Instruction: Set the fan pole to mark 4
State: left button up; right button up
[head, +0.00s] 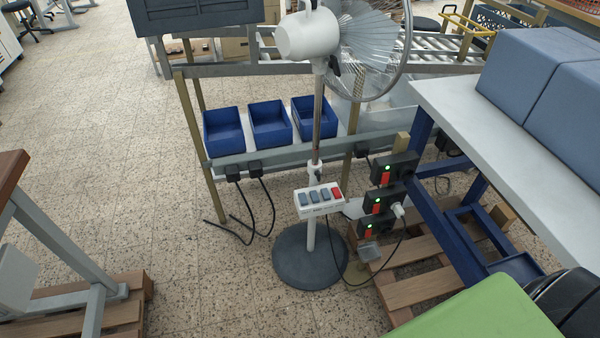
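A pedestal fan stands upright on the floor in the middle of the head view, with a white motor housing (308,36) and a wire cage (365,50) facing right. Its thin metal pole (318,115) runs down to a collar just above a white control box (318,199) with several grey buttons and a red one. A white lower tube (310,235) goes into the round dark base (310,257). Marks on the pole are too small to read. Neither of my grippers is in view.
Blue bins (270,124) sit on a shelf behind the fan. Power sockets with green lights (385,202) and a cable are close at its right, beside a white-topped table (520,150) and a wooden pallet (415,285). Open tiled floor (200,275) lies to the left.

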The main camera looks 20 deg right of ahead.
aim_at(319, 81)
jog(key=z, duration=0.85)
